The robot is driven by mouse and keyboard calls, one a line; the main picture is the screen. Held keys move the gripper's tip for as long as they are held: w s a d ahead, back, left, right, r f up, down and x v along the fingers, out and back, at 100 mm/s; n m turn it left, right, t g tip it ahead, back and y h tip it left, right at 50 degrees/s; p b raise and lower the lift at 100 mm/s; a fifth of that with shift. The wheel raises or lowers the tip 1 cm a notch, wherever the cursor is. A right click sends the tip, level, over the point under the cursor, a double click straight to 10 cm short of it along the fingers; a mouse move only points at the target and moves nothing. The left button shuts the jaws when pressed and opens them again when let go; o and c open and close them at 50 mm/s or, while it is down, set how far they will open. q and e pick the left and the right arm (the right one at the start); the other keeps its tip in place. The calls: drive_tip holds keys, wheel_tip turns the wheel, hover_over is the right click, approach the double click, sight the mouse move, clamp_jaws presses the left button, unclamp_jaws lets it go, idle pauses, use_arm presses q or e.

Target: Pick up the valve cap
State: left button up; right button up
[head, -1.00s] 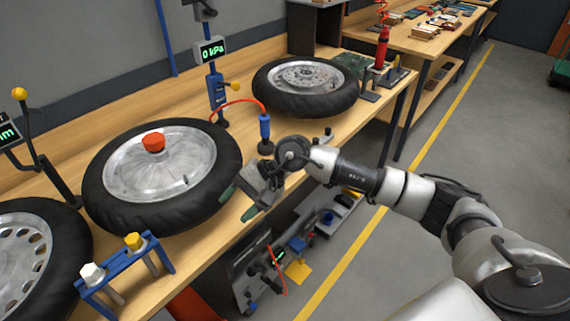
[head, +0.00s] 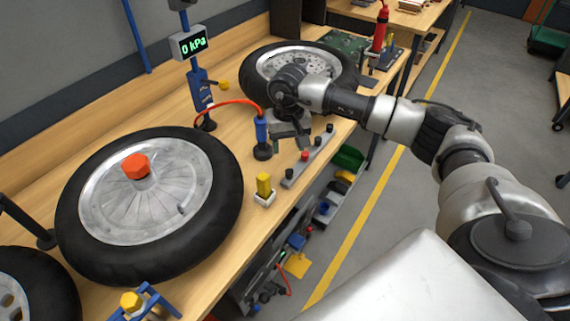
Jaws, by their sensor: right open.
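A grey strip (head: 297,172) lies along the bench's front edge, with several small black knobs and one red knob (head: 304,156) on it. These may be caps; I cannot tell which thing is the valve cap. My right gripper (head: 290,137) is open and points down above the bench, just behind the strip and to the right of the blue inflator handle (head: 261,131). Nothing shows between its fingers. Its wrist hides part of the far wheel (head: 262,70). My left gripper is not in view.
A large wheel (head: 97,245) with an orange-red hub piece (head: 135,167) fills the left of the bench. A yellow block (head: 264,186) stands in a white holder near the edge. A red hose (head: 226,103) arches behind the inflator. A pressure display (head: 190,44) stands behind.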

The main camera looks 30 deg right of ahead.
sight(289, 171)
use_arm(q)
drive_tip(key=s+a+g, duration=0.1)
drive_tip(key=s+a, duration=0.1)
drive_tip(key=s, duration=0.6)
use_arm(e)
drive_tip(key=f, duration=0.1)
drive_tip(key=s, duration=0.1)
drive_tip(key=f, duration=0.1)
drive_tip(key=shift+s+a+f+p, duration=0.25)
drive_tip(key=shift+a+f+p, duration=0.1)
drive_tip(key=f+p, duration=0.2)
drive_tip(key=f, duration=0.3)
drive_tip(key=shift+w+d+p, duration=0.2)
drive_tip(key=shift+w+p, duration=0.05)
drive_tip(key=shift+p, duration=0.15)
drive_tip(key=shift+f, duration=0.3)
drive_tip(key=shift+d+f, duration=0.1)
drive_tip(key=shift+c, duration=0.6)
drive_tip(key=c, duration=0.7)
clamp_jaws()
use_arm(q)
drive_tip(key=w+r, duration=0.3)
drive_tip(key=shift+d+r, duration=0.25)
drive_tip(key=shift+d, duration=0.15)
